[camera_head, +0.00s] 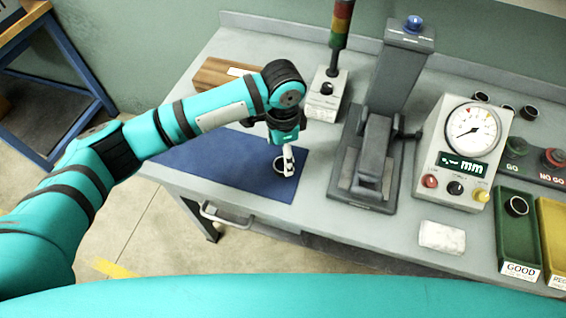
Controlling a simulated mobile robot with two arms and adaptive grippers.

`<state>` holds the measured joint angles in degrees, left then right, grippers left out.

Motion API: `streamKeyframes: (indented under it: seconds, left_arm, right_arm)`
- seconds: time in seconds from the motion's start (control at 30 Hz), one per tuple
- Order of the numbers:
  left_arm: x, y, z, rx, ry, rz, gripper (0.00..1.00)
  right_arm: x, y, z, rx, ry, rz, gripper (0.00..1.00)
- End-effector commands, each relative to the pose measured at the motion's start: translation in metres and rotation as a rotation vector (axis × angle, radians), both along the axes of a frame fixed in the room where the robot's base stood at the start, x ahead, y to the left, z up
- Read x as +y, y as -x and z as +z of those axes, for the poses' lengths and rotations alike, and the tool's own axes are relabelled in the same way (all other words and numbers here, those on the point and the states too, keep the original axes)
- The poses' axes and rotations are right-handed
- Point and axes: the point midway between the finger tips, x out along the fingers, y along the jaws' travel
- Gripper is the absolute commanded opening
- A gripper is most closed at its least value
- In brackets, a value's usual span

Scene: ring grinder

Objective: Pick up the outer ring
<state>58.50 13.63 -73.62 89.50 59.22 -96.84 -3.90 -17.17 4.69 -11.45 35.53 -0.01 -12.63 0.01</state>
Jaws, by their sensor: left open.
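A dark outer ring (277,167) lies on the blue mat (222,162), near its right end. My left arm reaches in from the left, and its gripper (286,170) points down at this ring. The gripper is open, with its fingertips at or just above the ring. The fingers hide part of the ring, and I cannot tell whether they touch it. Another dark ring (517,206) sits in the green GOOD bin (508,238). My right gripper is not in view.
Right of the mat stand a dark grey press-like fixture (366,165) and a dial gauge box (463,150). A signal tower (328,95) and a wooden block (218,73) stand behind. A white cloth (442,237) lies in front. Several rings (529,112) are at the back right.

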Motion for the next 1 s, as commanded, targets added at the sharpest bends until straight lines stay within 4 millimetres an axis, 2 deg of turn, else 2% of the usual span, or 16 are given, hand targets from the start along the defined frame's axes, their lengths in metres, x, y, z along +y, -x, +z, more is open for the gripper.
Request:
streamKeyframes:
  seconds: [0.17,0.33,0.5,0.77,1.0]
  left_arm:
    - [0.0,-0.001,-0.01,0.001,-0.001,0.002,0.77]
    - [0.001,-0.005,-0.033,0.002,-0.002,0.002,0.77]
    - [0.001,-0.005,-0.054,-0.001,0.001,0.004,0.77]
    - [0.001,-0.005,-0.058,-0.003,0.002,0.002,0.77]
    - [0.001,-0.005,-0.057,-0.003,0.002,0.003,0.47]
  right_arm:
    - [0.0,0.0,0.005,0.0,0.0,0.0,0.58]
    - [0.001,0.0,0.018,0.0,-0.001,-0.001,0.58]
    - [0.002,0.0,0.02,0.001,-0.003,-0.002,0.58]
    - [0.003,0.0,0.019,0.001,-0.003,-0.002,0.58]
    - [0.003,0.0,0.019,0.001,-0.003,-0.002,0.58]
